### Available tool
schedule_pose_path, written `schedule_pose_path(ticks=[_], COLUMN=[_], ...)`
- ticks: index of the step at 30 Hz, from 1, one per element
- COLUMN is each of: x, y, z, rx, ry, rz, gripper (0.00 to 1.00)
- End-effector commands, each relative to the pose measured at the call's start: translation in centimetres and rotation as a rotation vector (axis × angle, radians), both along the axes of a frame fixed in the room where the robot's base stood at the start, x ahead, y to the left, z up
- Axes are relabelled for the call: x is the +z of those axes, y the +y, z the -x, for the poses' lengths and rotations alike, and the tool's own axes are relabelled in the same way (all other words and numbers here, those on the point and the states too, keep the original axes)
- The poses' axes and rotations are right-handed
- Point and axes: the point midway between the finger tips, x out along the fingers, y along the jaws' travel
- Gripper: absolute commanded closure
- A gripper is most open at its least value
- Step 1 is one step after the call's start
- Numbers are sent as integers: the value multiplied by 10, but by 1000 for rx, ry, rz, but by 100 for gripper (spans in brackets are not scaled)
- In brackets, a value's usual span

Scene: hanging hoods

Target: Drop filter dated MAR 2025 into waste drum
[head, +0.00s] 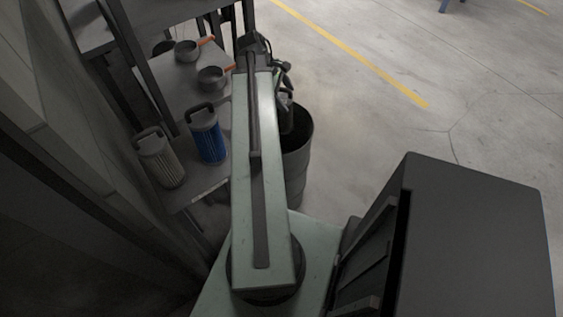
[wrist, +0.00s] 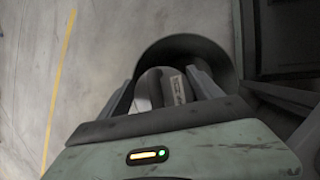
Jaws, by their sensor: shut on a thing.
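My gripper (wrist: 160,90) is shut on a grey-white filter (wrist: 150,86) in the wrist view. The filter carries a pale label (wrist: 177,90) with print too small to read. Behind the filter is the dark round mouth of the waste drum (wrist: 195,48). In the head view my gripper (head: 285,82) is at the far end of my arm, and the grey filter (head: 287,115) hangs at the drum (head: 298,165). My arm hides part of the drum and its rim. I cannot tell how far the filter is inside the mouth.
A low shelf left of my arm holds a beige filter (head: 160,160) and a blue filter (head: 207,138), both with dark handles. Two metal pans (head: 187,51) with orange handles sit farther back. The floor right of the drum is clear, with a yellow line (head: 350,55).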

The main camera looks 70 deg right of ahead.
Motion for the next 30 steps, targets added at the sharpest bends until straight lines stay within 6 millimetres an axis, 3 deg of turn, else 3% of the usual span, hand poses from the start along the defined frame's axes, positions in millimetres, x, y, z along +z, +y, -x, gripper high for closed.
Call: schedule_pose_path(ticks=[12,23,24,26,30], x=[-52,-57,-57,-57,-57], y=[0,0,0,0,0], z=[0,-1,-1,-1,-1], rx=[1,2,2,2,2], ry=[0,0,0,0,0], rz=[1,0,0,0,0], gripper=[95,95,20,3,0])
